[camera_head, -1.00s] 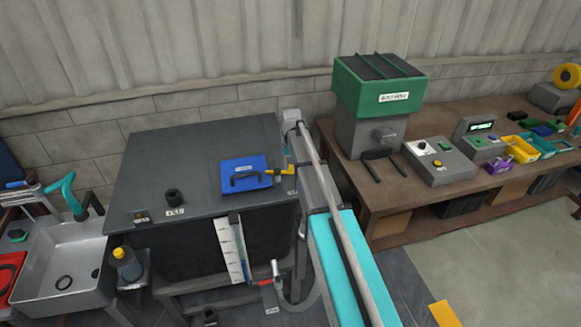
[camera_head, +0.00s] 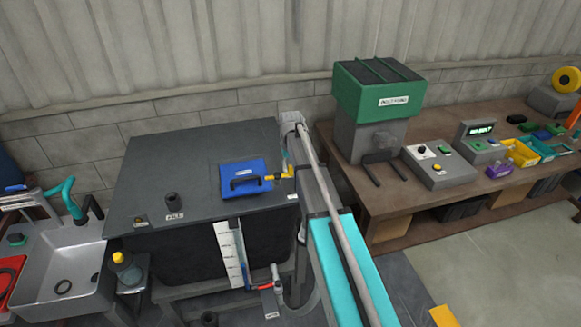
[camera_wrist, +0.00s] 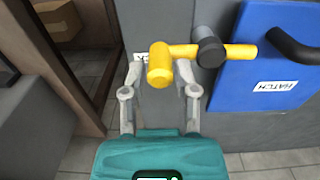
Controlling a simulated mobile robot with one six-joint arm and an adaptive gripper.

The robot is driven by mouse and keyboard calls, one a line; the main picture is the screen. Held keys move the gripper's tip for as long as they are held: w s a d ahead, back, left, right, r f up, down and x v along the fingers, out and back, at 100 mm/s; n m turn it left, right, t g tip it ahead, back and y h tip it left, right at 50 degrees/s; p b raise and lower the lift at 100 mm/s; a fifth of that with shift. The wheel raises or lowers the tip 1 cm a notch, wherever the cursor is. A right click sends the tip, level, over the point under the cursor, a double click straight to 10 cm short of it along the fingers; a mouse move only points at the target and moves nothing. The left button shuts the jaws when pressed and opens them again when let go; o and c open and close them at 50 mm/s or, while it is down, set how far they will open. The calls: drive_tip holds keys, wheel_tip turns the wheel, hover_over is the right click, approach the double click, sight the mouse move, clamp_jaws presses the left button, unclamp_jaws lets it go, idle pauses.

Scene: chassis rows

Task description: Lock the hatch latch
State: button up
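The blue hatch (camera_head: 240,171) lies flat on top of the dark tank, with a black handle. It also shows at the upper right of the wrist view (camera_wrist: 236,88). The yellow latch (camera_head: 283,175) is at the hatch's right edge. In the wrist view the latch bar (camera_wrist: 238,51) runs across a dark round pivot (camera_wrist: 208,48), one end over the hatch and the other, with a yellow knob (camera_wrist: 160,66), off it. My gripper (camera_wrist: 161,66) is open, with its fingers apart on either side of the knob. Contact cannot be told.
The dark tank top (camera_head: 150,185) carries a small black cap (camera_head: 172,200). A brown bench (camera_head: 355,190) with a green-topped machine (camera_head: 375,92) and control boxes stands to the right. A sink (camera_head: 75,265) is at the left. Open floor lies at the lower right.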

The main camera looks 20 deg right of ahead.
drive_tip(key=shift+o, duration=1)
drive_tip(key=shift+s+m, duration=0.2)
drive_tip(key=shift+m, duration=0.2)
